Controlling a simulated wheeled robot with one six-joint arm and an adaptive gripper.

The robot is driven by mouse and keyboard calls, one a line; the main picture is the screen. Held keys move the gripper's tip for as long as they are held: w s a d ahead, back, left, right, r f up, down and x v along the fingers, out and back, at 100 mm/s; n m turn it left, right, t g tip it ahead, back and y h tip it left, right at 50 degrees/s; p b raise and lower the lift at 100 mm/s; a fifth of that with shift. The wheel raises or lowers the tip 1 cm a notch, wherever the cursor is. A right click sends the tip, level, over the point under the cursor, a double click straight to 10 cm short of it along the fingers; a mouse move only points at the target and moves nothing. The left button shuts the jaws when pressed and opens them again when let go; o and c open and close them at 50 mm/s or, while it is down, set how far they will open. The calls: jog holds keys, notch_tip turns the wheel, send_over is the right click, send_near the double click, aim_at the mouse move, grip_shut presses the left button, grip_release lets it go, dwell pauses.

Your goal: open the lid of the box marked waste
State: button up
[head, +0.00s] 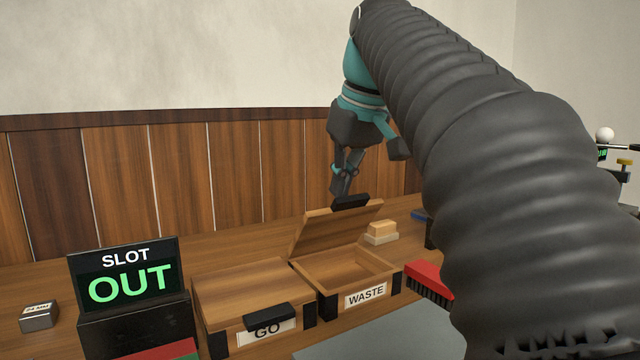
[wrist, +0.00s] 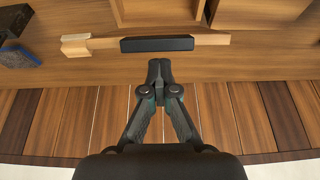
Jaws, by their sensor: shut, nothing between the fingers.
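The box marked waste (head: 367,295) is wooden, with black corners and a white label. Its lid (head: 325,228) stands raised and tilted back, and the inside of the box looks empty. A black handle (head: 351,202) sits on the lid's upper edge; in the wrist view the handle (wrist: 157,44) shows on the lid seen nearly edge-on. My gripper (head: 341,188) points down just above and behind the handle. In the wrist view my gripper (wrist: 159,66) has its fingertips together and empty, with a small gap to the handle.
The box marked go (head: 255,295) stands left with its lid closed. A sign reading "SLOT OUT" (head: 127,282) and a small metal block (head: 38,317) are further left. A pale wooden block (head: 381,233) lies behind the waste box, and a red brush (head: 428,280) to its right.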

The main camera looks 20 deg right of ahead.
jog(key=o, duration=0.4)
jog(key=shift+s+d, duration=0.15)
jog(key=shift+s, duration=0.05)
jog(key=o, duration=0.4)
jog(key=shift+c, duration=0.2)
jog(key=o, duration=0.9)
jog(key=v, duration=0.7)
jog(key=shift+s+r, duration=0.2)
jog(key=shift+r, duration=0.05)
